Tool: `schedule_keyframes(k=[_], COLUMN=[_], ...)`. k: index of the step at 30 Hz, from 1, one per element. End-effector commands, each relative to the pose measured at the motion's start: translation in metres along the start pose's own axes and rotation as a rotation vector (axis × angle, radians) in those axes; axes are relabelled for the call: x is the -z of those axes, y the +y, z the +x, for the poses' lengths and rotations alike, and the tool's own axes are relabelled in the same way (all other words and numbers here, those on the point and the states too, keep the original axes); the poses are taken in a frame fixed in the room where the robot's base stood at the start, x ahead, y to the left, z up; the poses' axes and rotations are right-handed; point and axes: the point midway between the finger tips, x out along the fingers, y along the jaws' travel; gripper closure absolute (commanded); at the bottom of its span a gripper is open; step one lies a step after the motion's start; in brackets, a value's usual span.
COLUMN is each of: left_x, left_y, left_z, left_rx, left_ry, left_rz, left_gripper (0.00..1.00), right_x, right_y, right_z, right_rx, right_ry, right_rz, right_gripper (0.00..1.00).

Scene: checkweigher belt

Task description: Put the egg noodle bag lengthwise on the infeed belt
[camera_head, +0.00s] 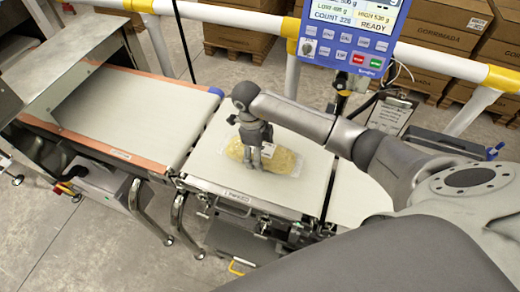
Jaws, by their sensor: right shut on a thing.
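The egg noodle bag (284,162) is a clear bag of yellow noodles, low over the pale middle belt (221,173). Its long side runs left to right in the picture, roughly along the line of belts. My right gripper (253,164) points down and is shut on the bag near its middle, hiding part of it. I cannot tell whether the bag rests on the belt or hangs just above it. Another pale belt (135,105) with orange edges lies to the left. I cannot tell which belt is the infeed. My left gripper is not in view.
A blue weighing display (350,35) reading READY stands behind the middle belt. A yellow and white rail (210,13) runs behind. A metal hood (75,65) covers part of the left belt. A further pale belt (357,192) continues right, partly under my arm.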

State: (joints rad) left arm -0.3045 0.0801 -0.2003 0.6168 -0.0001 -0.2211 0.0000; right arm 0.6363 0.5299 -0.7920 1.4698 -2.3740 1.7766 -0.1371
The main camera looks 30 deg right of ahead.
Motion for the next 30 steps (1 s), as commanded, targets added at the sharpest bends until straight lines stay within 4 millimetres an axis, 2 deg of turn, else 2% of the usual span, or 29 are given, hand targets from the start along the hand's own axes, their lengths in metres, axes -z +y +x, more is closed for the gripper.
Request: schedule_keyframes(k=[8,9,13,25,27,30], left_x=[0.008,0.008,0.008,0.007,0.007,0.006], left_y=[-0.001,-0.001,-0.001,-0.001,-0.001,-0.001], left_z=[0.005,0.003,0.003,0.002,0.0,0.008], left_rx=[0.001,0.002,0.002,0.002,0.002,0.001], left_ry=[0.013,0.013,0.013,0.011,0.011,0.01], left_rz=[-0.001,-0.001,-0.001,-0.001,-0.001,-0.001], left_gripper=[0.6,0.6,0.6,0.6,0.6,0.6], right_x=[-0.001,0.0,0.0,0.0,0.0,-0.002], right_y=[-0.001,0.0,0.0,0.0,0.0,-0.001], right_z=[0.004,0.003,0.003,0.001,-0.003,-0.014], right_rx=[0.001,0.0,0.0,0.0,0.0,0.004], right_ry=[-0.001,0.0,0.0,0.0,-0.001,-0.005], right_rz=[0.0,0.0,0.0,0.001,0.001,0.001], right_gripper=[0.64,0.17,0.01,0.01,0.01,0.01])
